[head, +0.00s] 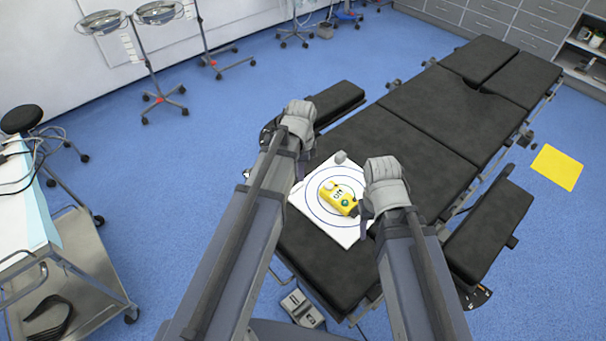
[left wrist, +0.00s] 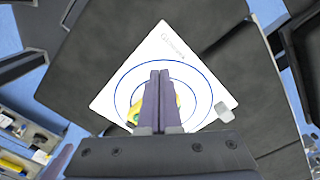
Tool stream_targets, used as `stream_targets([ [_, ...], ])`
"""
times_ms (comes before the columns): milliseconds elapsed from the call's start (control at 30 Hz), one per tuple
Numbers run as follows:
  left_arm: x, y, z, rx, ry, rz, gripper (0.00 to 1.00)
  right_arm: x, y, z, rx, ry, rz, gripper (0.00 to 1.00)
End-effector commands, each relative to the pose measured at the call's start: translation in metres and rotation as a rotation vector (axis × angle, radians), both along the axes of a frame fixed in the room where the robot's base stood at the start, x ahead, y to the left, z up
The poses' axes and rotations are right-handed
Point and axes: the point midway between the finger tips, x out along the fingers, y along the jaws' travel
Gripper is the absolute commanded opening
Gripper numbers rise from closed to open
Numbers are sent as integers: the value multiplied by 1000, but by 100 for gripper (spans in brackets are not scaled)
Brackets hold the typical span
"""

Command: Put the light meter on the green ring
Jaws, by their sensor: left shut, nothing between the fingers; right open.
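The yellow light meter (head: 341,199), with a pale round dome, a dark display and a green button, lies on a white board (head: 346,239) with blue concentric rings. I see no green ring; the meter covers the board's middle. My left gripper (head: 303,158) is shut and empty, at the upper left of the board in the head view. In the left wrist view its closed fingers hide most of the meter (left wrist: 149,108). My right gripper (head: 368,210) is at the board's right side, close to the meter. Its fingers are mostly hidden by its wrist.
The board lies on the black operating table (head: 405,137). A small grey object (head: 340,157) is by the board's upper corner. A side cart (head: 75,270) stands at the left, and a yellow square (head: 558,167) lies on the floor at the right.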

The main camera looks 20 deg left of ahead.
Motion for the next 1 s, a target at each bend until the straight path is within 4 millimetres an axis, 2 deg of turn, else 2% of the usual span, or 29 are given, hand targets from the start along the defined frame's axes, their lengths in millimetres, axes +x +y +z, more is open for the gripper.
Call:
stream_targets([
  [33, 0, 0, -12, 0, 0, 0, 0, 0, 0, -12, 0, 0, 0, 50],
  [600, 0, -1, -91, 0, 0, -1, 0, 0, 0, -91, 0, 0, 0, 50],
  [633, 5, -10, -83, 0, 0, -4, 0, 0, 0, -83, 0, 0, 0, 50],
  [800, 12, -32, -82, 0, 0, -2, 0, 0, 0, -82, 0, 0, 0, 50],
  [1000, 13, -38, -82, 0, 0, 0, 0, 0, 0, -82, 0, 0, 0, 50],
])
